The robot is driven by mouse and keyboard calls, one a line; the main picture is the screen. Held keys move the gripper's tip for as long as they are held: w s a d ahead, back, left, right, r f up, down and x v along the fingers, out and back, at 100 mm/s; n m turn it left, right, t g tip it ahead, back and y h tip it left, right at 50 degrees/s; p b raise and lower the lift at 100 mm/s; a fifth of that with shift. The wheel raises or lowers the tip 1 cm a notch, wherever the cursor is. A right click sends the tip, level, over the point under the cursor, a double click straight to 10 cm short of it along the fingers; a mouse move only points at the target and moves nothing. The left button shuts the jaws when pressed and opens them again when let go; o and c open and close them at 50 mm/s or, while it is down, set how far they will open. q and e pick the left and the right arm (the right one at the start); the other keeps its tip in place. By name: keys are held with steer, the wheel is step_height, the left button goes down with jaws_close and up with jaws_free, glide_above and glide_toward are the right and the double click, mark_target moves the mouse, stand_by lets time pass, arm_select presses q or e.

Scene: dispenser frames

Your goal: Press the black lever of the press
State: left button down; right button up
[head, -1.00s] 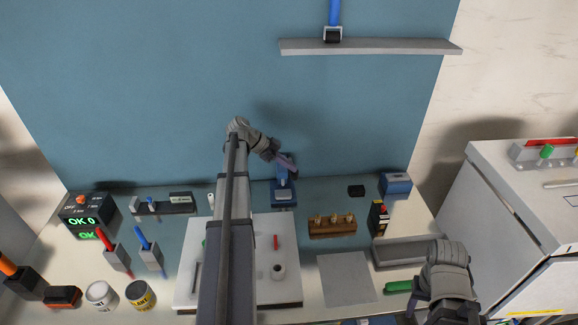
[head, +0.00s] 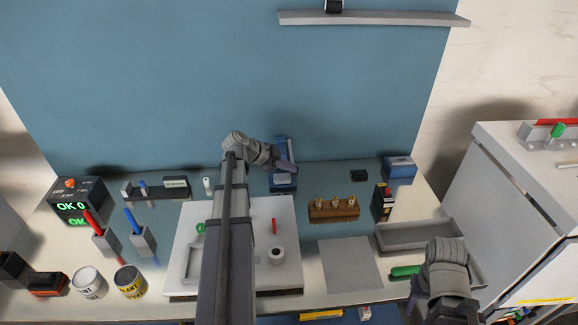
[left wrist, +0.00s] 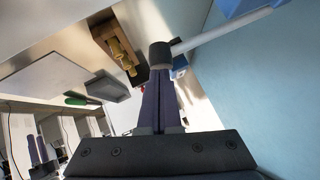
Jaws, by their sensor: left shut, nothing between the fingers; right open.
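The blue press (head: 281,182) stands at the back of the bench, against the blue wall. In the left wrist view, its lever is a pale rod ending in a black knob (left wrist: 160,52). My left gripper (head: 291,168) is shut and empty, in front of the press column. In the left wrist view, its fingertips (left wrist: 161,76) appear right at the black knob; I cannot tell if they touch. The lever is mostly hidden by the gripper in the head view. My right gripper (head: 420,300) is open, low at the right, near a green cylinder (head: 404,272).
A wooden block with brass pieces (head: 334,211) stands right of the press. A white board (head: 187,240) lies under my left arm. A grey tray (head: 410,232) is at the right. A small black block (head: 359,175) and a blue box (head: 399,168) stand at the back.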

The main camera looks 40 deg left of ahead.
arm_select(q)
steer(key=shift+m+t+y, duration=0.5)
steer(key=shift+t, duration=0.3)
step_height(320, 180, down, 5)
steer(key=b, duration=0.5)
steer(key=shift+s+d, duration=0.1)
steer(key=shift+s, duration=0.05)
steer(key=shift+f+b, duration=0.7)
steer(key=shift+b, duration=0.05)
arm_select(e)
step_height(320, 180, down, 8)
arm_select(q)
steer(key=shift+f, duration=0.1)
arm_select(e)
steer(key=shift+s+d+f, duration=0.1)
steer(key=shift+s+f, duration=0.05)
